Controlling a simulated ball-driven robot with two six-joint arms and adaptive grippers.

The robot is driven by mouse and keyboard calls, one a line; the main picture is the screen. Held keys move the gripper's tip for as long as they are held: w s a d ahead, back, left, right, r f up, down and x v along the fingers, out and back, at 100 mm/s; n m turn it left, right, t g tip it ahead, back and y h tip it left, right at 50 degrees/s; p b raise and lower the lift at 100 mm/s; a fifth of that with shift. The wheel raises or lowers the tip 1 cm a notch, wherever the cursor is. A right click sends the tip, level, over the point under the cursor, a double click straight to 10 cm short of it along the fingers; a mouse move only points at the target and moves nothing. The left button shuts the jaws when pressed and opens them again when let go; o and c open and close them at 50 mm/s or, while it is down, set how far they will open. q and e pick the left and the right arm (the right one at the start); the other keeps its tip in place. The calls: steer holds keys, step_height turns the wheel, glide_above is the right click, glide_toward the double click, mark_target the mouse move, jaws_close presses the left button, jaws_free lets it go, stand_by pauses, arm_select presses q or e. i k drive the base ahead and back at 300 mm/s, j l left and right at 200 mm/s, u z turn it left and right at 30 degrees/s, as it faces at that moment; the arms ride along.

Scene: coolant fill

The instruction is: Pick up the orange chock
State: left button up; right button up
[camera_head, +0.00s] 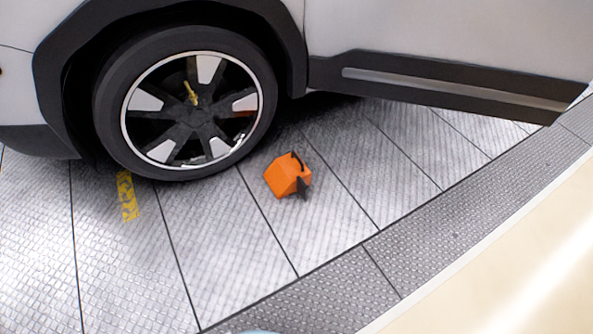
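The orange chock (283,176) is a wedge-shaped block with black parts on its right side and top. It lies on the metal floor plates just to the right of the car's wheel (190,105), with a small gap between it and the tyre. Neither of my grippers shows in the head view.
The white car body (400,35) with a dark sill (440,85) overhangs the floor behind the chock. A yellow marking (127,196) lies on the floor left of the chock. A raised-pattern strip (340,290) and pale edge (500,265) run along the front right. Floor before the chock is clear.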

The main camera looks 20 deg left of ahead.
mark_target(287, 174)
steer(key=i+j+u, duration=0.25)
steer(key=i+j, duration=0.35)
steer(key=j, duration=0.15)
steer(key=i+j+u, duration=0.3)
steer(key=i+j, duration=0.3)
steer(key=i, duration=0.1)
